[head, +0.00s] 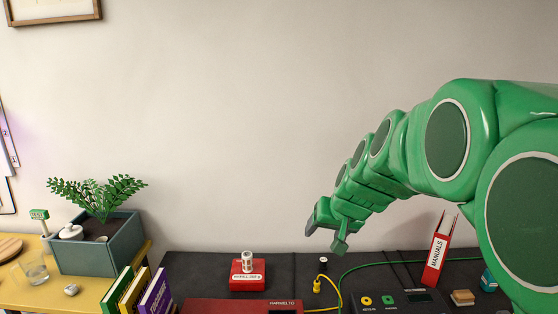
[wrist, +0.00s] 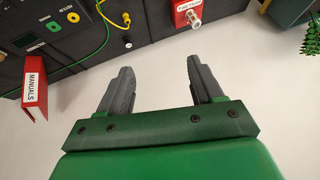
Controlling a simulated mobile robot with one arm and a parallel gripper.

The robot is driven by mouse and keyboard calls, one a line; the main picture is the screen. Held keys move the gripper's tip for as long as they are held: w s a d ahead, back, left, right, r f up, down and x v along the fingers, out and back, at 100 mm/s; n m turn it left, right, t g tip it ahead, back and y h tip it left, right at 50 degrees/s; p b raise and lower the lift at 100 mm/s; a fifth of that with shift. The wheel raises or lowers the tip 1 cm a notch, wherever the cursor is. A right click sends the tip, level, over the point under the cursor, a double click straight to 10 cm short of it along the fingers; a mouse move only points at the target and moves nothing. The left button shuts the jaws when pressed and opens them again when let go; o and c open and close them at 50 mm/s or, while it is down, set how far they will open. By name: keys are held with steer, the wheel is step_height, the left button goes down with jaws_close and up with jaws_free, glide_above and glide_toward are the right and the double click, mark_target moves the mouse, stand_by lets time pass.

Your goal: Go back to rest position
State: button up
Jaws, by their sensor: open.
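My gripper (wrist: 163,92) is open in the wrist view, with two grey fingers spread apart and nothing between them. In the head view my gripper (head: 326,232) is at the end of my green arm, in the air above the dark bench (head: 205,268). It is to the right of a small red box (head: 247,282) that has a cylindrical piece on top. The red box also shows in the wrist view (wrist: 184,8), beyond the fingers and apart from them.
A yellow plug (head: 317,285), a dark panel with yellow and green sockets (head: 400,302) and a red manuals binder (head: 436,255) are on the bench. Books (head: 135,293) and a planter (head: 102,250) stand at left. The wall space above is clear.

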steer(key=s+d+f+g, duration=0.1)
steer(key=s+f+g, duration=0.1)
steer(key=s, duration=0.9)
steer(key=s+d+f+g+h, duration=0.1)
steer(key=s+f+g, duration=0.2)
steer(key=s, duration=0.9)
steer(key=s+d+f+g+h, duration=0.1)
steer(key=s+d+f+g, duration=0.1)
steer(key=s, duration=0.9)
steer(key=shift+s+f+g, duration=0.2)
steer(key=shift+f+g, duration=0.1)
steer(key=shift+f, duration=0.4)
